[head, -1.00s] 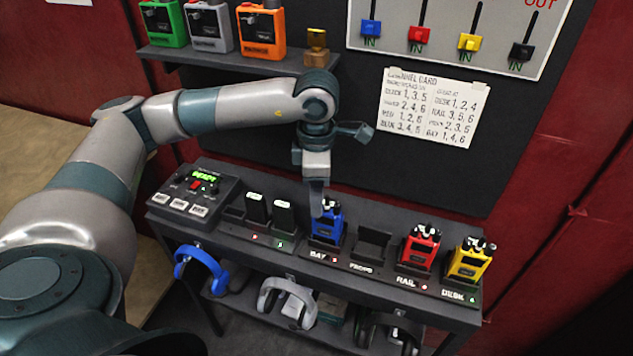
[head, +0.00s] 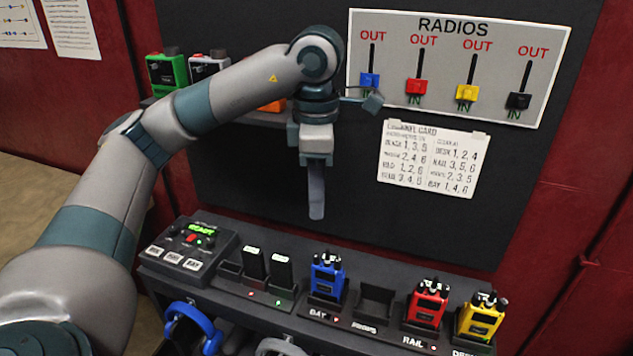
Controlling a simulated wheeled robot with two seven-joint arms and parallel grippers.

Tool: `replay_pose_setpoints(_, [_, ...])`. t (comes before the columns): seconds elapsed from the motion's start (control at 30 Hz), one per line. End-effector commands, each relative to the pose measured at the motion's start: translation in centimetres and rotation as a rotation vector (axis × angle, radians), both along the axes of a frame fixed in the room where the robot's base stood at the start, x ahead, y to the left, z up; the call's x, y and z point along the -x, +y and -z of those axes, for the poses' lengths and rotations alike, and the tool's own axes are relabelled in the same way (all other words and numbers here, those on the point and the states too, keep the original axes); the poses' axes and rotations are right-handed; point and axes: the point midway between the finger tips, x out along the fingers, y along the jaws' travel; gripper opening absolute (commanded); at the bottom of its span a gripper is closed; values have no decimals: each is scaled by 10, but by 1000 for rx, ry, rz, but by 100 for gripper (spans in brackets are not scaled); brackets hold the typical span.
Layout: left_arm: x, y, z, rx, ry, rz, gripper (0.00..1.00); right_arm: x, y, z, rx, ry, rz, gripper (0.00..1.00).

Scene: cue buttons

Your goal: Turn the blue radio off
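The blue radio (head: 328,278) stands upright in the charging-shelf cradle labelled BAY. Dark knobs and a light-coloured part show on its top, but their setting is too small to read. A small red light (head: 337,317) glows beside the BAY label. My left gripper (head: 316,210) hangs pointing down above the blue radio, clear of it, in front of the dark board. Its fingers are seen edge-on as one narrow strip, so the gap between them is hidden. Nothing shows in them. My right gripper is out of view.
A red radio (head: 426,304) and a yellow radio (head: 480,318) stand to the right, past an empty cradle (head: 374,302). A control box (head: 188,249) with a green display sits left. The RADIOS slider board (head: 452,68) and channel card (head: 432,160) are behind. Headphones (head: 205,330) hang below.

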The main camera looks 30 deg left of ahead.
Motion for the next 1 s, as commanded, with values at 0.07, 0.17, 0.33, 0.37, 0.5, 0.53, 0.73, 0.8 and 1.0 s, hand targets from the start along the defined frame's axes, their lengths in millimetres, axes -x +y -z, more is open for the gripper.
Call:
replay_pose_setpoints(0.07, [-1,0,-10,-1,-3,-1,31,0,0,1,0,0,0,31])
replay_pose_setpoints(0.17, [0,0,-19,-1,-2,0,31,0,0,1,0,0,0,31])
replay_pose_setpoints(0.33, [0,0,-29,-1,-1,-1,31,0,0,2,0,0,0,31])
replay_pose_setpoints(0.37, [0,0,-30,0,0,-1,31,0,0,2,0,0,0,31])
replay_pose_setpoints(0.5, [1,0,-32,0,0,-1,31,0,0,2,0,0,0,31])
replay_pose_setpoints(0.53, [1,0,-32,-1,1,-1,31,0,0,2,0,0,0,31])
replay_pose_setpoints(0.73, [1,0,-32,0,0,-1,31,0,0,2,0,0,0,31])
replay_pose_setpoints(0.8, [1,-1,-32,0,0,0,31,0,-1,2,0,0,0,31])
replay_pose_setpoints(1.0, [-8,-14,-34,4,2,32,31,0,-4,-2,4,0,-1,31])
